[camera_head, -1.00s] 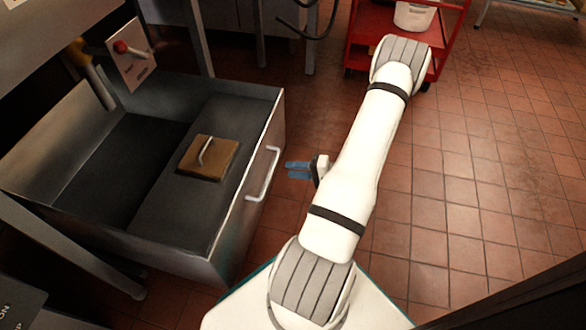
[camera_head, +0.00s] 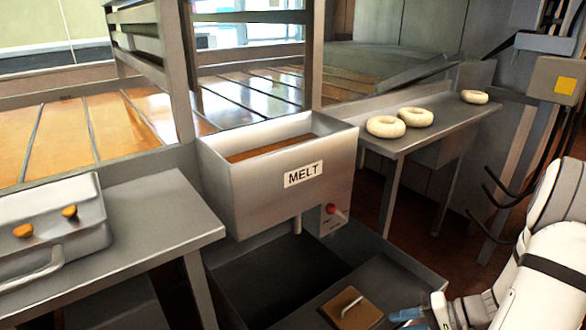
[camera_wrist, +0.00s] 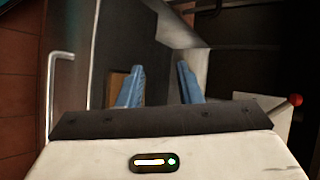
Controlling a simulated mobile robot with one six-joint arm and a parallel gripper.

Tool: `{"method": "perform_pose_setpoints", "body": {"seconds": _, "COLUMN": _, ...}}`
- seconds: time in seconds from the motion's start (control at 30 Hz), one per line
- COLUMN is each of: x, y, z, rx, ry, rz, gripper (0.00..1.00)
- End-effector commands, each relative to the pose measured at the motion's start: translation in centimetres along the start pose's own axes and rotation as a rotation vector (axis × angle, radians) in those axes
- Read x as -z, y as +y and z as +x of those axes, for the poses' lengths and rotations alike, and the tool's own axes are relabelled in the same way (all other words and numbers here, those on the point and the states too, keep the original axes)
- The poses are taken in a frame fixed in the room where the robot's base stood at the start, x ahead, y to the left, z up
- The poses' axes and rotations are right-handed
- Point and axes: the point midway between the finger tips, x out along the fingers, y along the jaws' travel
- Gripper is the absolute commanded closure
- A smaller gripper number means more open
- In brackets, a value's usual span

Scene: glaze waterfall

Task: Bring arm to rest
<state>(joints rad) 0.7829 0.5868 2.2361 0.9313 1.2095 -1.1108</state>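My gripper (camera_wrist: 161,85) shows two blue fingers in the wrist view, apart with nothing between them. In the head view its blue fingertips (camera_head: 407,315) show at the bottom edge, to the right of a brown block with a handle (camera_head: 351,308). My white arm (camera_head: 545,270) fills the lower right corner of the head view. In the wrist view the brown block (camera_wrist: 117,86) is partly hidden behind the left finger. The gripper looks over the open steel bin (camera_head: 415,268), apart from its handle (camera_wrist: 56,62).
A steel tank labelled MELT (camera_head: 290,190) stands above the bin, with a red-knobbed lever (camera_head: 333,211) below it. Pale rings (camera_head: 385,126) lie on a steel shelf (camera_head: 450,125) at right. A steel bench (camera_head: 160,215) with a lidded box (camera_head: 50,228) stands at left.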

Motion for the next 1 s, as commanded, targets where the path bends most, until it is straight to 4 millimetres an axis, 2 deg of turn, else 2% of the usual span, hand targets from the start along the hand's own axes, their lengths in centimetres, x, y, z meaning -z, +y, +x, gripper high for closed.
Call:
{"method": "perform_pose_setpoints", "body": {"seconds": 0.03, "x": -1.0, "y": -3.5, "z": -0.9, "rx": -0.049, "ry": -0.037, "rz": -0.022, "gripper": 0.68}}
{"method": "perform_pose_setpoints", "body": {"seconds": 0.3, "x": -6.0, "y": -13.8, "z": -3.1, "rx": -0.331, "ry": -0.169, "rz": -0.094, "gripper": 0.68}}
{"method": "perform_pose_setpoints", "body": {"seconds": 0.63, "x": -11.8, "y": -24.8, "z": -7.1, "rx": -0.669, "ry": -0.170, "rz": -0.229, "gripper": 0.68}}
{"method": "perform_pose_setpoints", "body": {"seconds": 1.0, "x": -16.9, "y": -35.6, "z": -12.6, "rx": -0.936, "ry": 0.019, "rz": -0.431, "gripper": 0.68}}
